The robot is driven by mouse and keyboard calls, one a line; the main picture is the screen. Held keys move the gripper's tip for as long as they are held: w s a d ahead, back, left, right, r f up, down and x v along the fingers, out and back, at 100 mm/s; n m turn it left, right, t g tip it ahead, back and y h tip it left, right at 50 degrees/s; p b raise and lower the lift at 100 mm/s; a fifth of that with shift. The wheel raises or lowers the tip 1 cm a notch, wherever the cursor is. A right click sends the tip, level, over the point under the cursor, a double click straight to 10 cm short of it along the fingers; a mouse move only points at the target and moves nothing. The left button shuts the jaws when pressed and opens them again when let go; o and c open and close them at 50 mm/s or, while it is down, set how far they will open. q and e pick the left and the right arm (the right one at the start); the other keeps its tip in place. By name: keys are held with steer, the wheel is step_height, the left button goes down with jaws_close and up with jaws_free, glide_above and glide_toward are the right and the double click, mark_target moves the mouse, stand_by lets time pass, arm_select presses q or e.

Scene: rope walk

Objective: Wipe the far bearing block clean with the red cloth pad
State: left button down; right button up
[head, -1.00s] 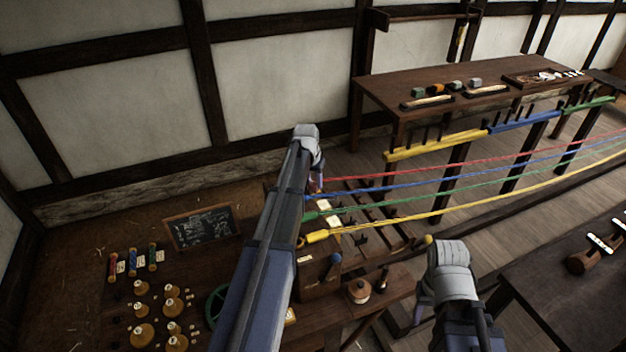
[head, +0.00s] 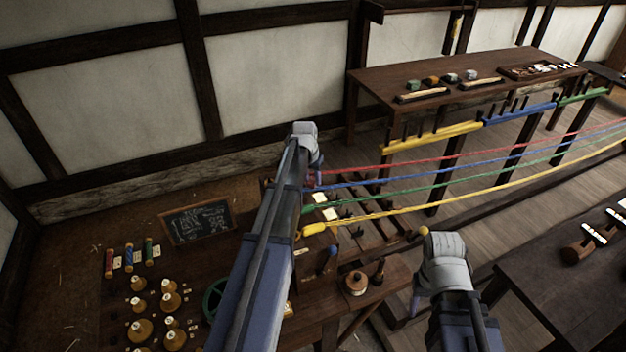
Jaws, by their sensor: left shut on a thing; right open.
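My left gripper (head: 317,168) is shut, low beside the near end of the red rope (head: 345,171). My own wrist and forearm hide what it holds. A little red shows below its fingers, but I cannot tell pad from rope end. I cannot make out the red cloth pad for certain. The far bearing block is not clearly visible; my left arm covers much of the rope machine (head: 322,262) where the ropes end. My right gripper (head: 414,305) is open and empty, to the right of the bench, pointing down.
Blue (head: 400,179), green (head: 400,194) and yellow (head: 420,212) ropes stretch right from the machine. A wooden pot (head: 355,283) stands on the bench. A long table (head: 440,75) stands behind; a dark table (head: 560,300) at right.

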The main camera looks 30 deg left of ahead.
arm_select(q)
steer(key=shift+w+a, duration=0.7)
steer(key=shift+a, duration=0.1)
steer(key=shift+a, duration=0.1)
steer(key=shift+w+a, duration=1.05)
steer(key=shift+a, duration=0.05)
step_height(320, 180, up, 6)
steer(key=p, duration=0.6)
step_height(320, 180, up, 3)
steer(key=p, duration=0.3)
